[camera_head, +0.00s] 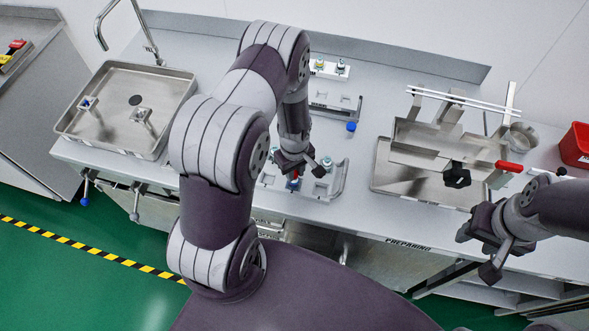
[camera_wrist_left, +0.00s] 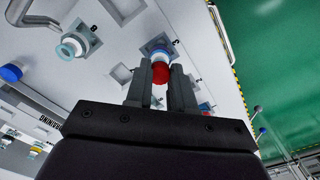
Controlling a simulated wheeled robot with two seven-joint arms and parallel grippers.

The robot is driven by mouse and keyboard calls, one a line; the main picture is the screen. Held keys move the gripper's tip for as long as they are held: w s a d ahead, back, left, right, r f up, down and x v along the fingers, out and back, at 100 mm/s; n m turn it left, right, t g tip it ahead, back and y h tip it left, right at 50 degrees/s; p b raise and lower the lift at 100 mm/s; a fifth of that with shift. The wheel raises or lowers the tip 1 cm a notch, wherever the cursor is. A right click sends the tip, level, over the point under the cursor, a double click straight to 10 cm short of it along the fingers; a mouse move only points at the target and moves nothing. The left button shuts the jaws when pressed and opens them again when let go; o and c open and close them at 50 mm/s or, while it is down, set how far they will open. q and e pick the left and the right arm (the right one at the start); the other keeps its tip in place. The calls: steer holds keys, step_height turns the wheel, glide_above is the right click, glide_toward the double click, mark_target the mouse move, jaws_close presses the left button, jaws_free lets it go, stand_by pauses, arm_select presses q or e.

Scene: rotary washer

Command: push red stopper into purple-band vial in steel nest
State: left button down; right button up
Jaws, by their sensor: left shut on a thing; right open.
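My left gripper (camera_head: 300,172) is low over the near white rack (camera_head: 335,186) on the bench. In the left wrist view, its fingers (camera_wrist_left: 166,86) are shut on the red stopper (camera_wrist_left: 160,72). The stopper lines up with a vial with a white and blue top (camera_wrist_left: 158,50) in a square nest. I cannot tell whether they touch or how deep the stopper sits. No purple band can be made out. My right gripper (camera_head: 482,246) is open and empty at the bench's front right.
A teal-topped vial (camera_wrist_left: 72,46) stands in another nest of the rack. Behind is a second rack with a blue knob (camera_head: 351,127), then a white block with vials (camera_head: 329,68). A steel sink (camera_head: 115,135) is at left. A metal stand with a red handle (camera_head: 509,166) is at right.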

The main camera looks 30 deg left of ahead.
arm_select(q)
steer(key=shift+f, duration=0.1)
stand_by(0.3)
steer(key=c, duration=0.9)
jaws_free()
step_height(320, 180, up, 13)
steer(key=b, duration=0.3)
steer(key=s+d+m+b, duration=0.1)
steer(key=s+m+b, duration=0.1)
steer(key=s+m, duration=0.1)
steer(key=s+d+r+m+t+b, duration=0.1)
steer(key=s+d+m+b, duration=0.1)
steer(key=m, duration=0.3)
steer(key=s+d+m+b, duration=0.2)
steer(key=s+m, duration=0.1)
steer(key=shift+s+r+m, duration=0.25)
steer(key=shift+s+m, duration=0.05)
steer(key=shift+m, duration=0.1)
